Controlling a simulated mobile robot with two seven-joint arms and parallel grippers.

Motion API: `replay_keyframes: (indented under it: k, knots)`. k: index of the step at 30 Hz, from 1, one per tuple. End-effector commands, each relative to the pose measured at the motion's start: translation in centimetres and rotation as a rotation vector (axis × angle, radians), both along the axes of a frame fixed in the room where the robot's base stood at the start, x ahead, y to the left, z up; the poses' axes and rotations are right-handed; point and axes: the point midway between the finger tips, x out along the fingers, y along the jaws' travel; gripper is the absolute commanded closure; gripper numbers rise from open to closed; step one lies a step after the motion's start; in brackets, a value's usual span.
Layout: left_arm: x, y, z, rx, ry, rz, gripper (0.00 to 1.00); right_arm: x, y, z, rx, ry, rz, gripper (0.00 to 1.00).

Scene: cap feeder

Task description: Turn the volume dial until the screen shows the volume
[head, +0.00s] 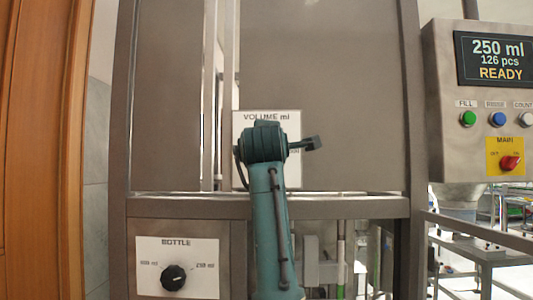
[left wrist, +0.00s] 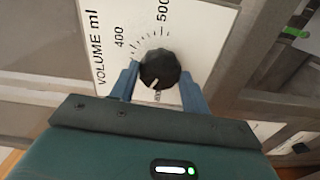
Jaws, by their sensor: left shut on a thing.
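The black volume dial (left wrist: 158,68) sits on a white plate marked "VOLUME ml" (left wrist: 112,35), with 400 and 500 readable on its scale. Its white pointer mark faces down in the left wrist view, towards my gripper. My left gripper (left wrist: 158,88) has one blue finger on each side of the dial and is shut on it. In the head view my teal arm covers the dial and much of the volume plate (head: 240,160). The screen (head: 493,60) reads "250 ml", "126 pcs" and "READY". My right gripper is not in view.
A bottle selector knob (head: 173,277) is on a lower left plate, its pointer towards 250 ml. The control box (head: 440,90) at right carries green, blue and white buttons and a red main switch (head: 510,162). A horizontal frame rail (head: 170,207) runs below the volume plate.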

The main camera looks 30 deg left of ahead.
Motion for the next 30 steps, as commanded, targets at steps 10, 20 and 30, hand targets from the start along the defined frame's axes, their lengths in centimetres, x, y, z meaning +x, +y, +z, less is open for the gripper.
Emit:
replay_keyframes:
  k: [10, 20, 30]
  knots:
    - [0.0, 0.1, -0.1, 0.0, 0.002, 0.001, 0.44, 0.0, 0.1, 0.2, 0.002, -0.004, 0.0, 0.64]
    - [0.0, 0.0, 0.0, 0.001, 0.002, 0.0, 0.32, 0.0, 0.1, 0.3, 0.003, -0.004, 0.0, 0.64]
    - [-3.3, -1.8, -0.3, 0.001, -0.002, -0.003, 0.32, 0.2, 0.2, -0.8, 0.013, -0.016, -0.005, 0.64]
